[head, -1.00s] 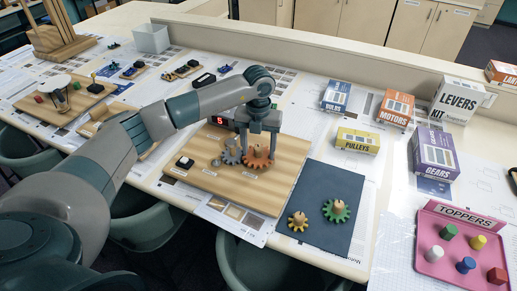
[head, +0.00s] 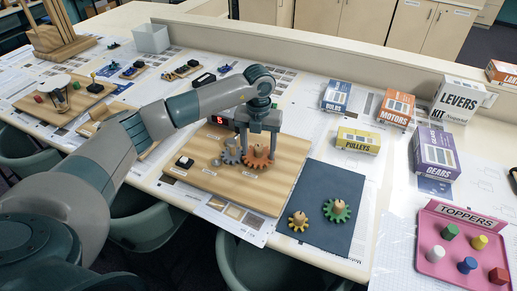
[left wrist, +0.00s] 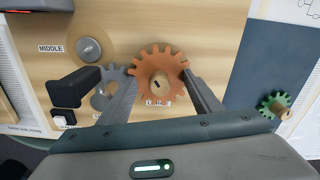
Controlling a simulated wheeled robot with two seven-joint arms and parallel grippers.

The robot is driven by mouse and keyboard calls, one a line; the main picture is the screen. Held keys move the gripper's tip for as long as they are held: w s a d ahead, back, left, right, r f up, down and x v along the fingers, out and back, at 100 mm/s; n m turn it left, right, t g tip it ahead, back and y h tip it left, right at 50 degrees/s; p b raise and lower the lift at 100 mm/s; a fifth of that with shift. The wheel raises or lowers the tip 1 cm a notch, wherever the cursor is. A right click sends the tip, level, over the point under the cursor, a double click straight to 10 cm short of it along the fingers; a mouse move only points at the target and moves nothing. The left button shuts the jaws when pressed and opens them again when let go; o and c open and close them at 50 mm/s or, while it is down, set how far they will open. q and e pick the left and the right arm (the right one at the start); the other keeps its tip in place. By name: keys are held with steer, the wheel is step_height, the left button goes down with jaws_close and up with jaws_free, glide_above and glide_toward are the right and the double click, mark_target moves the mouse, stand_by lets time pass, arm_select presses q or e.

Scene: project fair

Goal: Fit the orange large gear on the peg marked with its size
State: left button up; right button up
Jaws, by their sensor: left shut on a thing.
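The orange large gear (head: 257,159), with a wooden knob at its centre, is at the right part of the wooden board (head: 210,190). My left gripper (head: 258,148) is above it, pointing down. In the left wrist view its fingers are shut on the orange gear (left wrist: 157,72). A partly hidden label (left wrist: 158,103) is on the board just in front of the gear. The peg under the gear is hidden, so I cannot tell whether the gear sits fully down. A grey gear (left wrist: 113,82) is close to its left, partly behind a finger. My right gripper is not in view.
A small yellow-orange gear (head: 298,221) and a green gear (head: 337,210) lie on the dark mat (head: 325,235) right of the board. A round metal piece (left wrist: 89,49) is by the MIDDLE label. Boxes and a pink tray (head: 430,268) stand further right.

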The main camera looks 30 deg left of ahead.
mark_target(258, 147)
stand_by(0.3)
arm_select(q)
steer(key=shift+f+b, duration=0.4)
steer(key=shift+f, duration=0.15)
steer(key=o, duration=0.8)
steer(key=shift+c, duration=0.2)
steer(key=shift+r, duration=0.15)
steer(key=shift+r+p, duration=1.3)
steer(key=shift+r, duration=1.1)
steer(key=shift+r+p, duration=0.95)
steer(key=shift+r, duration=0.95)
steer(key=shift+r+p, duration=0.45)
steer(key=shift+r, duration=0.65)
steer(key=shift+f, duration=0.1)
